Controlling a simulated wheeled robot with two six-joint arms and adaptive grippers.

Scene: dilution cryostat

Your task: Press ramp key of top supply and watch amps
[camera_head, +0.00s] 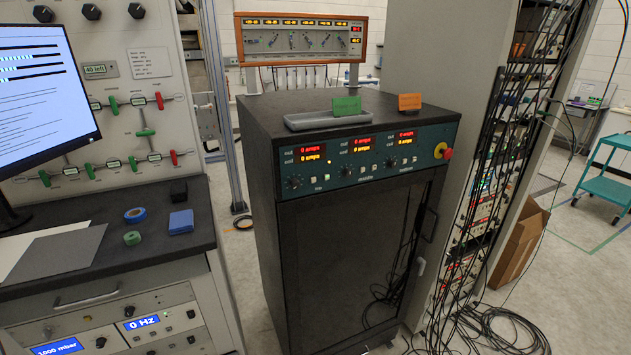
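The supply panel (375,173) is a teal strip across the upper front of a black cabinet. Its sections sit side by side, with small labels seeming to read top, middle and bottom from left to right. The left section, seemingly the top supply, has a red display (312,148) and a yellow display (309,158), both seeming to read 0 amps. Below are a black knob (294,182) and small light keys (327,177); I cannot read which is the ramp key. A small yellow lamp glows beside the displays. Neither of my grippers is in view.
A red and yellow stop button (443,151) sits at the panel's right end. A bench (110,235) stands left; hanging cables (490,180) are right. Floor before the cabinet is partly visible.

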